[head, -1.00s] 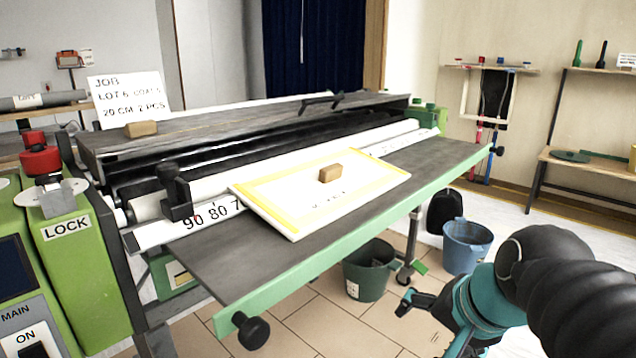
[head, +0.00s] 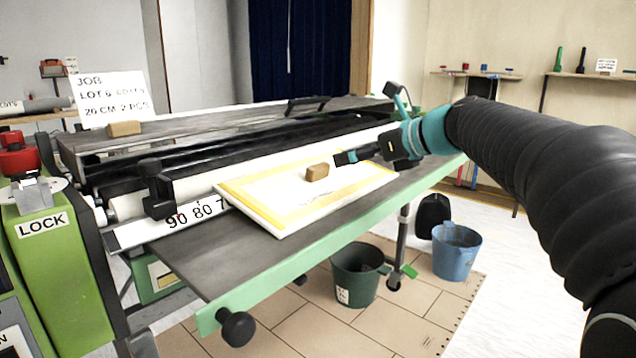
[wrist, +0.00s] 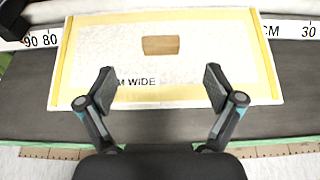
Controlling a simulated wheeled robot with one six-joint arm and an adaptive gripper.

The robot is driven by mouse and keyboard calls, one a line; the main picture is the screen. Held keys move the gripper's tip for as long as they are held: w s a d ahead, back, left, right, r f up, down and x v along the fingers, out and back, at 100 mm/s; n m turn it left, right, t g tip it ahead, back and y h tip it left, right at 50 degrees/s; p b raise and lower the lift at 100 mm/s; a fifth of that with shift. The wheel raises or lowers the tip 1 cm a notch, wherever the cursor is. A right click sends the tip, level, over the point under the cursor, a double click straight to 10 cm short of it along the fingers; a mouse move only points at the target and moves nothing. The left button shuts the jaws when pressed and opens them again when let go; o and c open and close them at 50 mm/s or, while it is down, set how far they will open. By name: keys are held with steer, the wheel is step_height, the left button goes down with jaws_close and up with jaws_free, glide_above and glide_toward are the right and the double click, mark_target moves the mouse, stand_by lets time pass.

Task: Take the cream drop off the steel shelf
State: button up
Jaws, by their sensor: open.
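The cream drop (head: 265,200) is a pale flat sheet with yellow bands at its edges. It lies on the dark grey steel shelf (head: 220,255) and also shows in the wrist view (wrist: 90,50), with "M WIDE" lettering near its front edge. A small brown block (head: 317,172) rests on it; the wrist view shows the block (wrist: 161,45) beyond my fingertips. My gripper (head: 352,157) is open and empty, at the right of the block in the head view. In the wrist view its fingers (wrist: 160,86) are spread over the drop's front part; contact cannot be told.
A number scale (head: 190,217) and rollers run behind the shelf. Another brown block (head: 124,128) lies by the job sign (head: 108,97). A black knob (head: 237,327) sticks out below the shelf's near end. Green (head: 355,275) and blue (head: 457,250) buckets stand on the floor.

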mark_target(318, 165)
steer(key=x, duration=0.5)
steer(key=b+x, duration=0.1)
steer(key=x, duration=0.5)
steer(key=shift+d+f, duration=0.1)
steer(key=shift+f, duration=0.15)
steer(key=shift+s, duration=0.1)
steer(key=c, duration=1.4)
steer(key=shift+r, duration=0.1)
